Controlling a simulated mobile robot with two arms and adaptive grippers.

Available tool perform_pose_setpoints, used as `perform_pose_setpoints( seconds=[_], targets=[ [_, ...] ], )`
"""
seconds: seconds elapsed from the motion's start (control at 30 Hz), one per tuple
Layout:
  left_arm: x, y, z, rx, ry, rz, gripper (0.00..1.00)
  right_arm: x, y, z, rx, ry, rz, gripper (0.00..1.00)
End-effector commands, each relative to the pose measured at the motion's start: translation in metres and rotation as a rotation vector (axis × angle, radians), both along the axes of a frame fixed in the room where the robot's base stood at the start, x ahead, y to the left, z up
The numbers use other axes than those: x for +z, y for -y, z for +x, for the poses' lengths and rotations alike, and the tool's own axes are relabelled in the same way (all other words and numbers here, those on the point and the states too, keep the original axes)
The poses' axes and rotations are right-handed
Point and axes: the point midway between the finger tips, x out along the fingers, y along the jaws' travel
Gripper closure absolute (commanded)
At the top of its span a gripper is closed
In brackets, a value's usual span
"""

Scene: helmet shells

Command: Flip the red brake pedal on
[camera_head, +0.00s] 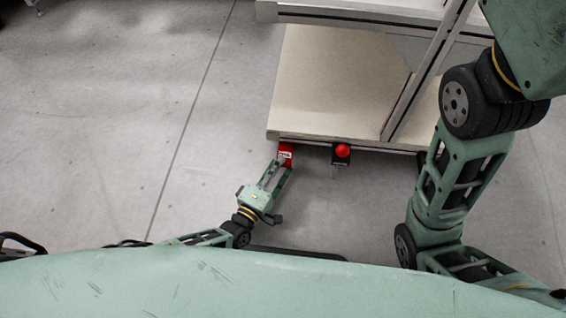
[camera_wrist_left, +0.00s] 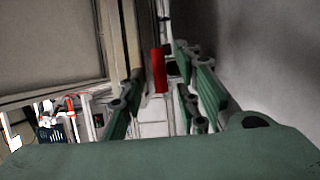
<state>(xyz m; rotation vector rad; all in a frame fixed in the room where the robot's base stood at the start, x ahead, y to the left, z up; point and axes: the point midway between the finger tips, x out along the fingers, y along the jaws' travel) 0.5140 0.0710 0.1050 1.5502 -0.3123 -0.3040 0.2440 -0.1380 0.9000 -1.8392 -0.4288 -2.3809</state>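The red brake pedal (camera_head: 286,149) sticks out at the front left corner of a low cart or rack, with a pale label on it. In the left wrist view the red pedal (camera_wrist_left: 159,70) appears as an upright red bar between the fingers. My left gripper (camera_head: 282,163) is at the pedal, its tips overlapping the pedal's lower edge in the head view. In the left wrist view the gripper (camera_wrist_left: 157,62) is open, with a finger on each side of the pedal; contact cannot be told. My right gripper is outside both views.
A red round knob (camera_head: 342,150) on a dark mount sits right of the pedal on the same edge. The cart (camera_head: 335,80) has a pale lower board and a slanted metal post. My right arm stands at the right. The grey floor (camera_head: 110,120) at left is clear.

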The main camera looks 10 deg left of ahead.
Motion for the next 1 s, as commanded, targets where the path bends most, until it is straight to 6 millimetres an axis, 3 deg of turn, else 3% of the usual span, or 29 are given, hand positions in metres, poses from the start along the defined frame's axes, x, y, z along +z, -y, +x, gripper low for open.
perform_pose_setpoints(
  seconds=[0.2, 0.53, 0.87, 1.0],
  targets=[
    [-0.002, 0.009, 0.023, 0.000, 0.000, 0.000, 0.70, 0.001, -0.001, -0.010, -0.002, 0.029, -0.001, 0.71],
    [0.000, 0.011, 0.027, 0.000, -0.001, 0.000, 0.70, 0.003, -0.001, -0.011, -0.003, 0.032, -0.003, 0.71],
    [0.000, 0.011, 0.026, 0.000, 0.000, 0.000, 0.99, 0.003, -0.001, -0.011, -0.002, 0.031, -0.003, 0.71],
    [0.000, 0.011, 0.026, 0.000, 0.000, 0.000, 1.00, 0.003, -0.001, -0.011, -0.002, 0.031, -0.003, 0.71]
  ],
)
